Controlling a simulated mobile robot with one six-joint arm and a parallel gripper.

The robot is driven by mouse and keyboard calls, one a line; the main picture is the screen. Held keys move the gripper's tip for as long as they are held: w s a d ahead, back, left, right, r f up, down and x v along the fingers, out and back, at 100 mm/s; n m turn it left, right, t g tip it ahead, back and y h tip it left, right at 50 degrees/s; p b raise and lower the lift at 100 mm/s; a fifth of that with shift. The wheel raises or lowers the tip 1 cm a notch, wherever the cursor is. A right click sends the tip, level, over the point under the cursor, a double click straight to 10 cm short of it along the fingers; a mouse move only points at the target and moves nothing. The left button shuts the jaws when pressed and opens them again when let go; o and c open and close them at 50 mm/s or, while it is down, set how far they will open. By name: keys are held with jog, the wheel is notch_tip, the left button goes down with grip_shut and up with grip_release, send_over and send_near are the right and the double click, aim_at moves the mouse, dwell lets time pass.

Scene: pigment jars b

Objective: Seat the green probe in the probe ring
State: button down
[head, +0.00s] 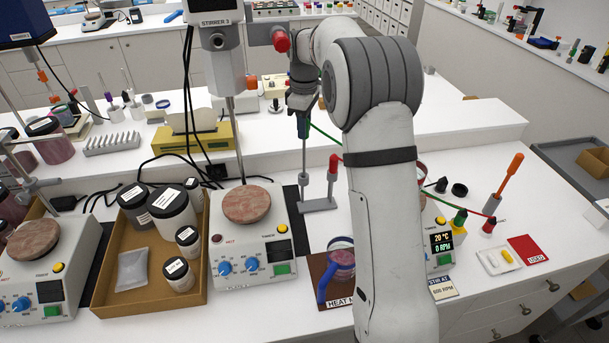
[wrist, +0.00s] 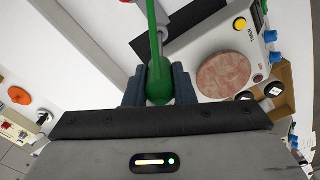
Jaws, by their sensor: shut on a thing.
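The green probe (head: 303,127) is a green handle with a thin metal rod, held upright behind the middle stirrer's right side. My gripper (head: 303,106) is shut on its handle. In the wrist view the green handle (wrist: 158,82) sits between the two blue-grey fingertips. The rod's lower end is near the grey base of a small stand (head: 318,205) with a red-topped post (head: 333,168); I cannot tell whether they touch. A green cable (head: 326,134) runs from the probe to the right, passing behind my arm. I cannot make out the probe ring for certain.
The middle stirrer (head: 247,240) bears a reddish round plate, with an overhead stirrer (head: 217,50) above it. A cardboard tray (head: 107,285) of jars stands left. My arm hides part of the right stirrer (head: 444,240). A tall orange-handled tool (head: 511,172) stands at right.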

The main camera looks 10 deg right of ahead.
jog(key=shift+r, duration=2.35)
